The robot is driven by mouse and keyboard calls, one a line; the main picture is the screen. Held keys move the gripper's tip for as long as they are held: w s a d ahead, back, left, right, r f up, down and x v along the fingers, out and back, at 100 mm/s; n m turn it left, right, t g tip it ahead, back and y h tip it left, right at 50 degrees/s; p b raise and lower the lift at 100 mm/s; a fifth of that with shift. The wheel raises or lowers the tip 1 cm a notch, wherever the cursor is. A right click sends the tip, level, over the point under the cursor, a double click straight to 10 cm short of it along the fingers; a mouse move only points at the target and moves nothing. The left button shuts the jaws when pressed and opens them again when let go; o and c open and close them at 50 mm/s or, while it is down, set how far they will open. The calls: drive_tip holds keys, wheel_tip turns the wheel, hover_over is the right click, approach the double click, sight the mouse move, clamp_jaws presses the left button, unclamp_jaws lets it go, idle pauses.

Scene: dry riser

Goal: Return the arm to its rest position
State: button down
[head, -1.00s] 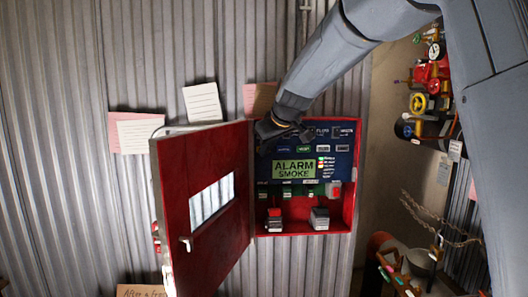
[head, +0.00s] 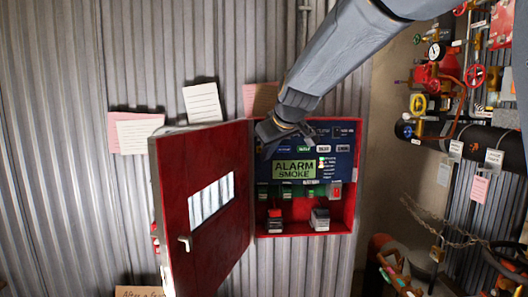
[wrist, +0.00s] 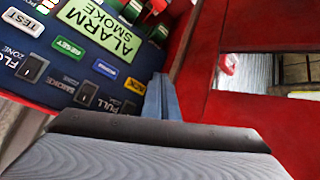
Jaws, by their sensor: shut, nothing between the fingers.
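My gripper (head: 268,133) is at the upper left of the open red alarm cabinet, near the hinge side of its door, in the head view. Its fingers are shut with nothing between them; they also show in the wrist view (wrist: 162,98), between the blue panel (wrist: 75,60) and the red door (wrist: 255,120). My arm reaches down to it from the top right. The cabinet's panel (head: 294,169) has a green "ALARM SMOKE" display. Whether the gripper touches the cabinet or door, I cannot tell.
The red door (head: 208,238) stands open to the left, with a small window and a handle. Paper notes (head: 202,103) are on the corrugated wall. Pipes, a red valve wheel (head: 475,75) and gauges fill the right side. Hoses and a chain lie lower right.

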idle(0.4)
drive_tip(key=s+d+f+m+g+h, duration=0.1)
drive_tip(key=s+d+f+m+g, duration=0.1)
drive_tip(key=s+d+f, duration=0.5)
drive_tip(key=s+d+f+m+g+h, duration=0.1)
drive_tip(key=s+f+m+g, duration=0.1)
drive_tip(key=s+f, duration=0.6)
drive_tip(key=s+d+f+m+g, duration=0.1)
drive_tip(key=s+d+f, duration=0.2)
drive_tip(key=s+f, duration=0.4)
drive_tip(key=s+d+f+m+g+h, duration=0.1)
drive_tip(key=s+d+f+m+g, duration=0.1)
drive_tip(key=s+f, duration=0.6)
drive_tip(key=shift+s+d+f+m+g, duration=0.3)
drive_tip(key=shift+s+d, duration=0.3)
drive_tip(key=shift+s, duration=0.65)
